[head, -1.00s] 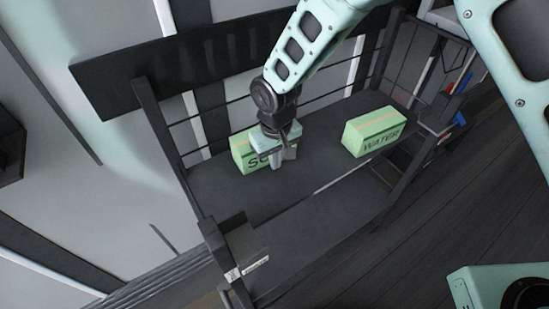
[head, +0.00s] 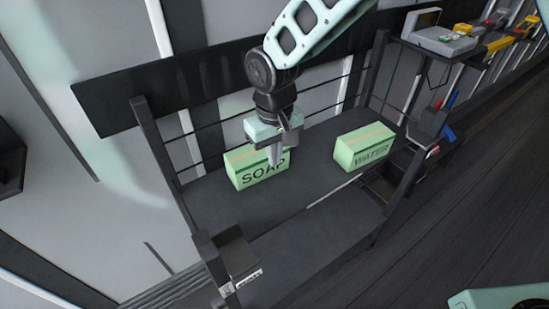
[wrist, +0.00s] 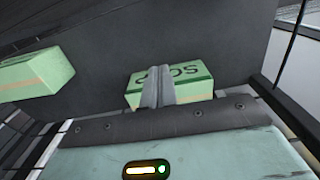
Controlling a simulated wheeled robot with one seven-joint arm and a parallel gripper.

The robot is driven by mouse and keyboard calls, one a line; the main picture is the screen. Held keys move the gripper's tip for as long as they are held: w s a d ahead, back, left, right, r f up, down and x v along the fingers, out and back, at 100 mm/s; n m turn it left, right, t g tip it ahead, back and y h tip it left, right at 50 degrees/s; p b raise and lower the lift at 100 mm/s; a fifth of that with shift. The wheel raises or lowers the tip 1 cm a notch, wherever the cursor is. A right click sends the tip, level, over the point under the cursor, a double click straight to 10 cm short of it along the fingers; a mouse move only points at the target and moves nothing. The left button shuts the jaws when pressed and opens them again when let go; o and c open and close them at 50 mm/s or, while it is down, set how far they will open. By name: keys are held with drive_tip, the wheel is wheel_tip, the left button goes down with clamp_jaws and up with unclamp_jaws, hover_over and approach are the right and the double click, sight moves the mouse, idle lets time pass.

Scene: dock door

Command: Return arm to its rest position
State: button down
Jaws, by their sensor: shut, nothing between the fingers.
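My gripper (head: 276,158) hangs over the dark shelf, in front of the green box marked SOAP (head: 258,172). Its fingers are together with nothing between them. In the wrist view the closed fingers (wrist: 157,88) cover the middle of the SOAP box (wrist: 196,84). I cannot tell whether they touch it. My forearm reaches in from the top of the head view. A green box marked WATER (head: 364,147) sits on the shelf to the right, apart from the gripper; part of it also shows at the left of the wrist view (wrist: 35,75).
The dark shelf (head: 300,225) has posts at its corners and thin rails at the back. A dark board (head: 120,92) runs behind it. A bench with a grey device (head: 440,42) and yellow items stands at upper right. The shelf's front part is clear.

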drive_tip(key=s+d+r+p, duration=0.1)
drive_tip(key=s+d+r, duration=0.3)
drive_tip(key=s, duration=0.3)
drive_tip(key=s+d+r+p, duration=0.1)
drive_tip(key=s+d+r, duration=0.4)
drive_tip(key=s, duration=0.3)
drive_tip(key=s+d+r+n+p, duration=0.1)
drive_tip(key=s+d+r, duration=0.4)
drive_tip(key=s, duration=0.2)
drive_tip(key=shift+s+d+y+p, duration=0.2)
drive_tip(key=shift+y+p, duration=0.1)
drive_tip(key=shift+p, duration=0.1)
